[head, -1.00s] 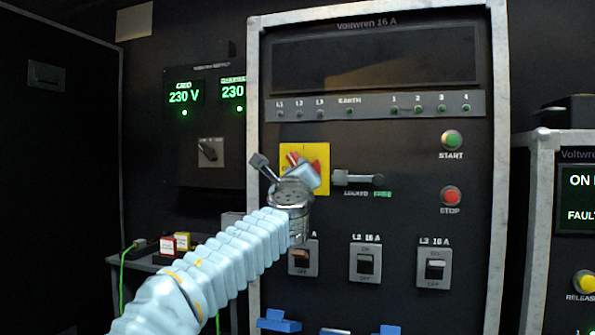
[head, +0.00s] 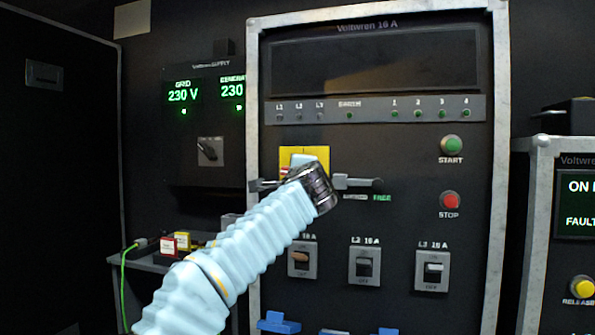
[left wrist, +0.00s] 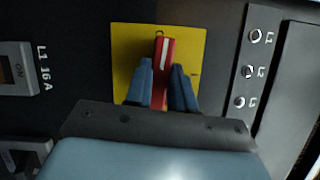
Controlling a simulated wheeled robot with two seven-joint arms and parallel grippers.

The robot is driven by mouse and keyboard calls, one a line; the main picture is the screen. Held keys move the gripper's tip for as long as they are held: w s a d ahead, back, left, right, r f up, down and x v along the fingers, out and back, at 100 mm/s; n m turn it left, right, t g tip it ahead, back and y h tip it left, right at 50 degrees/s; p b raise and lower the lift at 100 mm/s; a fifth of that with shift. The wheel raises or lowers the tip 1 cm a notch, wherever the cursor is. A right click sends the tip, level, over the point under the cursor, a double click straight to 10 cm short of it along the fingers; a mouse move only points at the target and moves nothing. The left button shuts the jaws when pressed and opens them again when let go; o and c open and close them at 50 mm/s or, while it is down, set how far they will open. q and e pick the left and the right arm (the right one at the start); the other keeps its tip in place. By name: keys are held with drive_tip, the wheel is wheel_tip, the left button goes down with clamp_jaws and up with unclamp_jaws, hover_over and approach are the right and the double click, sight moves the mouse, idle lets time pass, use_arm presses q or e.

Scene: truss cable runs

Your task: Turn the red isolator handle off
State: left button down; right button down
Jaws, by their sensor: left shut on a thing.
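The red isolator handle (left wrist: 165,60), with a white stripe, sits on a yellow plate (left wrist: 128,55) in the left wrist view. It stands upright in that rolled picture. The blue fingers of my left gripper (left wrist: 162,68) lie on either side of it, shut on it. In the head view, the yellow plate (head: 319,158) is largely covered by my left gripper (head: 303,163) and wrist. Only a sliver of red shows there, so the handle's angle is hidden in that view. My right gripper is not in view.
A grey lever (head: 355,182) sticks out just right of the plate, close to my wrist. Breakers, including L2 (head: 365,265), sit below. The green START button (head: 451,144) and red STOP button (head: 450,200) are to the right. A small side table holds red and yellow blocks.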

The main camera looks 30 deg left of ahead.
use_arm(q)
drive_tip(key=shift+n, duration=0.5)
idle(0.3)
drive_tip(key=c, duration=1)
unclamp_jaws()
drive_tip(key=shift+o, duration=0.2)
drive_tip(key=b+v, duration=0.3)
drive_tip(key=v, duration=1)
drive_tip(key=shift+s+d+r, duration=0.15)
drive_tip(key=shift+s+r, duration=0.05)
drive_tip(key=shift+s, duration=0.15)
